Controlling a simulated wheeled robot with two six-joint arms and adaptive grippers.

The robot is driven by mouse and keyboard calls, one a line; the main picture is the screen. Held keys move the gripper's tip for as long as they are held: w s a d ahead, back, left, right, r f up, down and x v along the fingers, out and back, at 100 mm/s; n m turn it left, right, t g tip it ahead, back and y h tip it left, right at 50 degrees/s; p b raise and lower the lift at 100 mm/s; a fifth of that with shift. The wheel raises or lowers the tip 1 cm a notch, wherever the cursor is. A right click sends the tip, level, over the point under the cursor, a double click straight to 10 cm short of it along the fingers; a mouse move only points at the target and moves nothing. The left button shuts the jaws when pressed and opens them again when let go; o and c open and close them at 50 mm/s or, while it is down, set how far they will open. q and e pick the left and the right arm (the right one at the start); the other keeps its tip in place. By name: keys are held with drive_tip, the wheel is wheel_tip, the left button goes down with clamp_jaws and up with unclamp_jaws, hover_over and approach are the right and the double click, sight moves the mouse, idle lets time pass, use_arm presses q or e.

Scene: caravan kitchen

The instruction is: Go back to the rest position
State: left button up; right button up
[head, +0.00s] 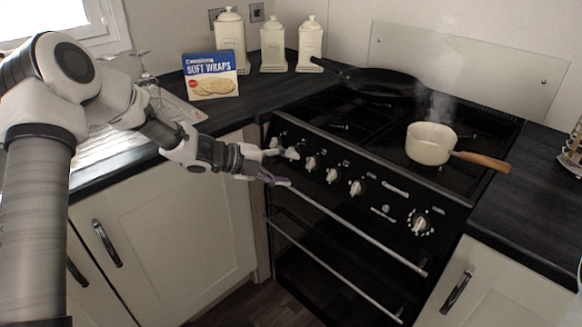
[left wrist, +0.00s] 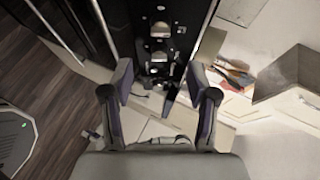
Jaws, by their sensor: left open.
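My left gripper (head: 284,168) reaches in from the left to the upper left front of the black cooker (head: 341,180). Its two fingers are spread, with one beside the left-end knobs and the other lower, near the oven handle (head: 360,231). In the left wrist view the gripper (left wrist: 160,82) is open with nothing between the fingers, and the knob panel (left wrist: 158,45) lies ahead of it. I cannot tell whether a finger touches a knob. My right gripper is in neither view.
A steaming cream saucepan (head: 429,145) stands on the hob at the right, its wooden handle pointing right. A black frying pan (head: 379,80) sits at the back. A soft wraps box (head: 210,76) and cream canisters (head: 272,48) stand on the left counter. The floor in front shows clear.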

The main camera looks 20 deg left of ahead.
use_arm(q)
drive_tip(key=s+d+f+n+g+y+p, duration=0.1)
drive_tip(key=s+d+f+n+g+p, duration=0.25)
drive_tip(key=s+d+f, duration=0.45)
drive_tip(key=s+d+f+n+g+y+p, duration=0.1)
drive_tip(key=s+d+f+n+g+p, duration=0.25)
drive_tip(key=s+f, duration=0.75)
drive_tip(key=s+f+n+g+y+p, duration=0.1)
drive_tip(key=s+f+n+y, duration=0.4)
drive_tip(key=s+n, duration=0.6)
drive_tip(key=s+a+n+g+y, duration=0.1)
drive_tip(key=s+a+n+y, duration=0.1)
drive_tip(key=s+a+n, duration=0.5)
drive_tip(key=shift+s+n+y, duration=0.3)
drive_tip(key=shift+s+y, duration=0.05)
drive_tip(key=shift+y, duration=0.05)
drive_tip(key=shift+f, duration=0.1)
